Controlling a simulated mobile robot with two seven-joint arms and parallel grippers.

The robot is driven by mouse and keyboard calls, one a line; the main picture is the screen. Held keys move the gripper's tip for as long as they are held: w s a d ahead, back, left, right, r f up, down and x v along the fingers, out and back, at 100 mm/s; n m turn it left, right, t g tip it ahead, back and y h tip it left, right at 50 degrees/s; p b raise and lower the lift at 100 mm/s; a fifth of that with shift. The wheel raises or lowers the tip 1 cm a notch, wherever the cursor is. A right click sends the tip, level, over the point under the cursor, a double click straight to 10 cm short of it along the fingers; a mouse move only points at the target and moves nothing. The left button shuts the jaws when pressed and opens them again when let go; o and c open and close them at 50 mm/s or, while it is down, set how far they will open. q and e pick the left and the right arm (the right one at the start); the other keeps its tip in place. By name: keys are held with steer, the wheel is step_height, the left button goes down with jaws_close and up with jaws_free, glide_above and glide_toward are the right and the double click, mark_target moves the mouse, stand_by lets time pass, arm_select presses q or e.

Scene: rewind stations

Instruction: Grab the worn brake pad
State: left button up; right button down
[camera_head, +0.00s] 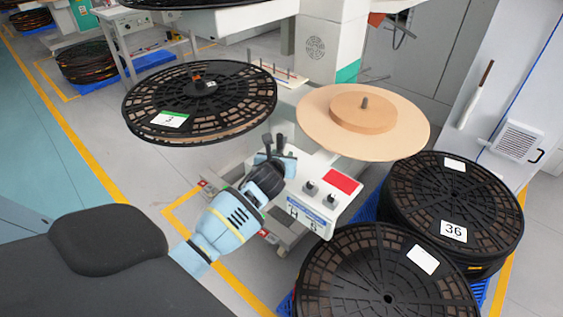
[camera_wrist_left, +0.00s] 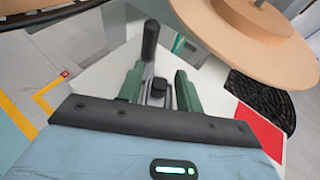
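My left gripper (camera_head: 274,155) reaches over the top of the rewind machine, in front of the two spindles. In the left wrist view its two green fingers (camera_wrist_left: 159,88) stand apart. A small dark block (camera_wrist_left: 158,93) shows between them, with gaps on both sides. A black rounded post (camera_wrist_left: 150,40) stands just beyond the fingertips. I cannot tell for sure which of these dark parts, if any, is the worn brake pad. My right gripper is not in view.
A black reel (camera_head: 240,115) sits on the left spindle and a tan disc (camera_head: 400,145) on the right one. A control box (camera_head: 318,205) with knobs and a red panel is close to the gripper. Stacked black reels (camera_head: 345,285) stand at lower right.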

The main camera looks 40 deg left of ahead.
arm_select(q)
jaws_close()
steer(key=shift+r, duration=0.1)
steer(key=shift+r, duration=0.25)
step_height(320, 180, up, 3)
steer(key=shift+a+r+p, duration=0.1)
steer(key=shift+p, duration=0.5)
steer(key=s+d+r+p, duration=0.1)
steer(key=s+d, duration=0.2)
steer(key=s, duration=1.2)
steer(key=shift+s+d+p, duration=0.2)
steer(key=shift+s+p, duration=0.15)
steer(key=shift+p, duration=0.05)
